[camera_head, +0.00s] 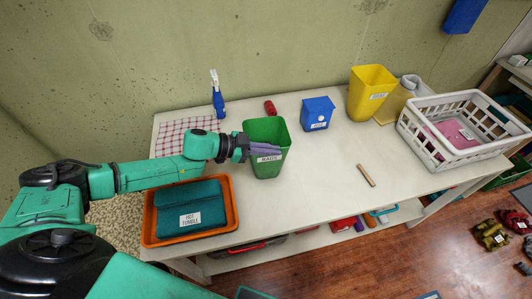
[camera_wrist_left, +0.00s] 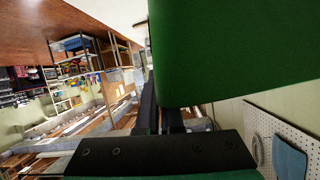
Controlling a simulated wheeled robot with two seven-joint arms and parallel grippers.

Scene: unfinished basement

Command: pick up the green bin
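The green bin (camera_head: 267,166) stands upright on the white table, with a white label on its front. My left gripper (camera_head: 264,146) reaches it from the left, its purple fingers lying across the front near the rim, just above the label. The fingers look close together. I cannot tell whether the bin's wall is between them. In the left wrist view the green bin (camera_wrist_left: 235,50) fills the upper right and hides part of the dark fingers (camera_wrist_left: 160,108). My right gripper is not in view.
On the table (camera_head: 325,185) are an orange tray (camera_head: 235,218) with a teal case, a blue bin (camera_head: 317,115), a yellow bin (camera_head: 370,95), a white basket (camera_head: 430,155), a spray bottle (camera_head: 218,100), a red object (camera_head: 270,107) and a wooden stick (camera_head: 366,176). The table's front middle is clear.

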